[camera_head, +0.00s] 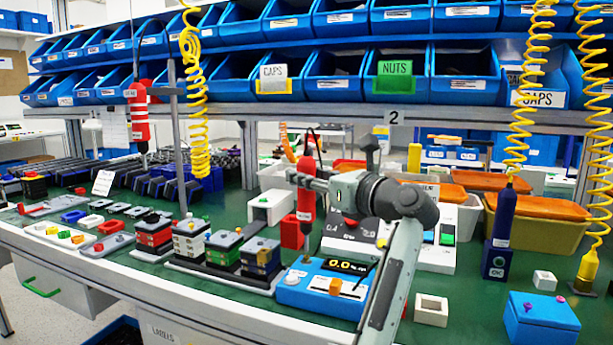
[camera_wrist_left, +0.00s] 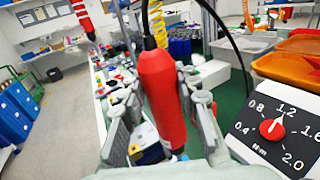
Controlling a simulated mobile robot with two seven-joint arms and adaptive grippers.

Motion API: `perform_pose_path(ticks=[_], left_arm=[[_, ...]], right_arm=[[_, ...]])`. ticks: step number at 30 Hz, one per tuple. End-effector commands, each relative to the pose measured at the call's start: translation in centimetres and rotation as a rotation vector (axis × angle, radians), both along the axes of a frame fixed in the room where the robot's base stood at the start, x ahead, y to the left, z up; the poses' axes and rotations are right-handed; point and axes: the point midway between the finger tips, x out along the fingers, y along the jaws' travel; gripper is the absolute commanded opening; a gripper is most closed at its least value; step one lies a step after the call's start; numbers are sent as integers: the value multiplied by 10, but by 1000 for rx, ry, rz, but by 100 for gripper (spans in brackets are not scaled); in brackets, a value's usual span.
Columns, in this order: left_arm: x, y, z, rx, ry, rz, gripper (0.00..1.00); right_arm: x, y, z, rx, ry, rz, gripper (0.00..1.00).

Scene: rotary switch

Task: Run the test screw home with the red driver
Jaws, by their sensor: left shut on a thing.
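The red driver (camera_head: 306,200) hangs upright on a dark cord. My left gripper (camera_head: 304,181) is shut around its body, and in the left wrist view the red driver (camera_wrist_left: 163,95) stands between both fingers. The driver's lower end is above the left back part of the blue tester (camera_head: 313,295), whose display reads 0.0. Whether the tip touches the test screw is too small to tell. A dial panel (camera_wrist_left: 280,125) with a red knob (camera_wrist_left: 271,129) shows marks from 0.4 to 2.0; its pointer is near 1.2. My right gripper is not in view.
A red holder (camera_head: 291,233) stands beside the driver's lower end. Stacked coloured blocks (camera_head: 262,258) are left of the tester. A blue driver (camera_head: 503,215) stands in a holder at right, near a blue box (camera_head: 541,320). Another red driver (camera_head: 139,115) hangs at left.

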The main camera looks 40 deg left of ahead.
Motion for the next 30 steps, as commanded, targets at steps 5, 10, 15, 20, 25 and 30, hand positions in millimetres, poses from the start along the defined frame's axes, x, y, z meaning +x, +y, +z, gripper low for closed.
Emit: perform_pose_path(ticks=[5, 10, 15, 20, 25, 30], left_arm=[[0, 0, 2, 2, -3, 0, 0], [0, 0, 2, 2, -3, 0, 0], [0, 0, 1, 1, -2, 0, 0], [0, 0, -2, 1, -2, 0, 0], [0, 0, -6, 1, -2, -1, 0], [0, 0, -9, 1, -2, -1, 0]], right_arm=[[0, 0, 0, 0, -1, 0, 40], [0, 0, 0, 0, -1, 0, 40], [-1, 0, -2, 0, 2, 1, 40], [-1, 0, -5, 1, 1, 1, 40], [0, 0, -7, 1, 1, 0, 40], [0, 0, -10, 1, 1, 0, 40]])
